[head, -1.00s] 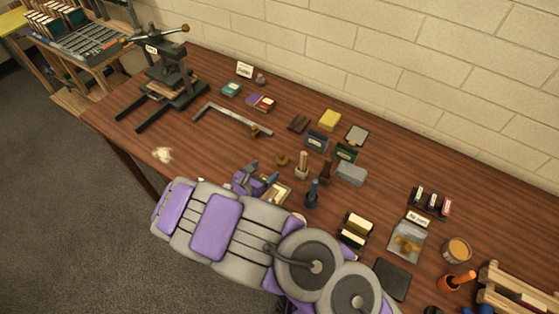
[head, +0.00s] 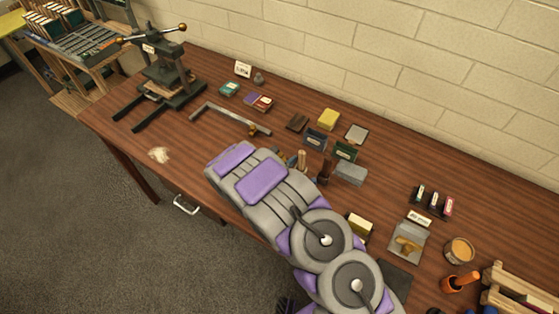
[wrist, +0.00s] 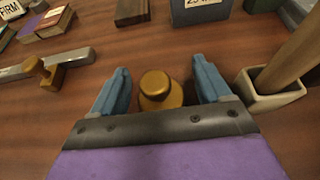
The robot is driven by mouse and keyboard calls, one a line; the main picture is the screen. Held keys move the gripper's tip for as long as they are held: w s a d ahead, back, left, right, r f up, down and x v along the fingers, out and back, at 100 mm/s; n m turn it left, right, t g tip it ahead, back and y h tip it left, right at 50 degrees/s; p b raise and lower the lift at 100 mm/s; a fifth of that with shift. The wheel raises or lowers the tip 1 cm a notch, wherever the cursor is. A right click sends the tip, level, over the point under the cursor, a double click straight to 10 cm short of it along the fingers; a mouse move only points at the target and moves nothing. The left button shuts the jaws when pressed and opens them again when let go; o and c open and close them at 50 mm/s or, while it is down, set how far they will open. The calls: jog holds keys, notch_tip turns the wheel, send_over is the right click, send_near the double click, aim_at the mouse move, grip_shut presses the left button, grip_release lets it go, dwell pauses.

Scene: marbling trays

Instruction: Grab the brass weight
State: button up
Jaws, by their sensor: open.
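The brass weight (wrist: 160,92) stands upright on the wooden table in the wrist view, a small gold-coloured piece with a rounded top. My gripper (wrist: 160,70) is open, with one blue finger to the left of the weight and one to the right. The weight is between the fingers, with a visible gap on both sides. Its near lower part is hidden by the gripper's dark front edge. In the head view, my arm hides most of the gripper and the area around the weight.
A pale cup (wrist: 268,94) with a wooden stick stands close to the right finger. A metal bar with a brass fitting (wrist: 45,73) lies to the left. A dark block (wrist: 131,12) and a labelled box (wrist: 198,10) are behind. Bare table lies left of the gripper.

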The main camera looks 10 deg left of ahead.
jog(key=shift+w+d+f, duration=0.1)
jog(key=shift+w+d, duration=0.05)
jog(key=shift+w, duration=0.15)
jog(key=shift+c, duration=0.2)
jog(key=shift+a, duration=0.25)
jog(key=c, duration=0.3)
jog(key=shift+d, duration=0.15)
grip_shut()
